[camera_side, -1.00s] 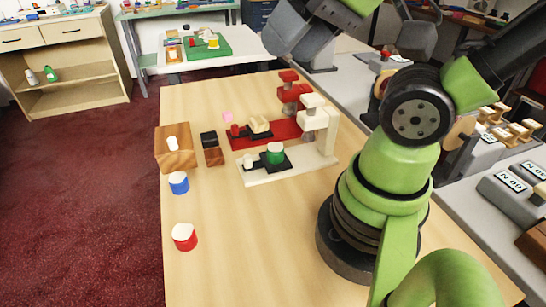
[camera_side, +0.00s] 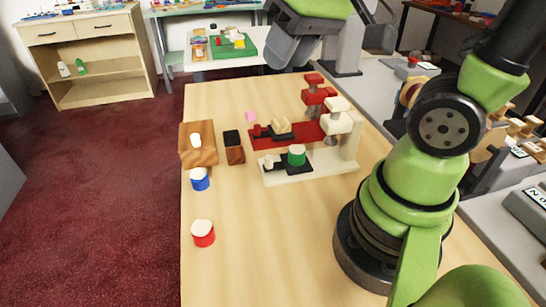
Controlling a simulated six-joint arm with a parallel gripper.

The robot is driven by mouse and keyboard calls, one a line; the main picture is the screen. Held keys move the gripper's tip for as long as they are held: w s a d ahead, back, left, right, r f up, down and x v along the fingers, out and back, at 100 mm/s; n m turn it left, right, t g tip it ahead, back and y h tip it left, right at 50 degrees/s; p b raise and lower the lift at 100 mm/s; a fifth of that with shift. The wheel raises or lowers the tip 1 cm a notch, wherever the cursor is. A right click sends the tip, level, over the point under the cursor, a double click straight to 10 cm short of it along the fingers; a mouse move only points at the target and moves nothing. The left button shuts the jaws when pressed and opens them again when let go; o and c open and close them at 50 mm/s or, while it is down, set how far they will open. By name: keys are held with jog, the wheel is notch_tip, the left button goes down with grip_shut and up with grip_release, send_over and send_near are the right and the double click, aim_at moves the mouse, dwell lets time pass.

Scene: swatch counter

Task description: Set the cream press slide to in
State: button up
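The cream press (camera_side: 337,172) stands on the wooden table, its head (camera_side: 338,110) over the right part of its base. Its black slide (camera_side: 284,166) sits toward the left end of the base, out from under the head. A pale knob (camera_side: 268,162) is at the slide's left end, and a green round block (camera_side: 297,153) with a white top sits on the slide. My arm reaches across the top of the view, with a grey end part above the far edge of the table. My gripper's fingers do not show.
Just behind is a red press (camera_side: 300,133) with a cream piece (camera_side: 281,127) on its black slide. To the left are a wooden block (camera_side: 204,157), black and brown blocks, and blue (camera_side: 199,183) and red (camera_side: 203,238) round blocks. The front table is clear.

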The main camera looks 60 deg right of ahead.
jog(key=w+d+f+n+g, duration=0.1)
jog(key=w+d+f+g, duration=0.25)
jog(key=w+f, duration=0.3)
jog(key=n+g+h, duration=0.1)
jog(key=n+g, duration=0.1)
send_over(269, 157)
notch_tip(269, 157, down, 11)
jog(key=shift+r, duration=0.2)
notch_tip(269, 157, down, 9)
jog(key=shift+f, duration=0.15)
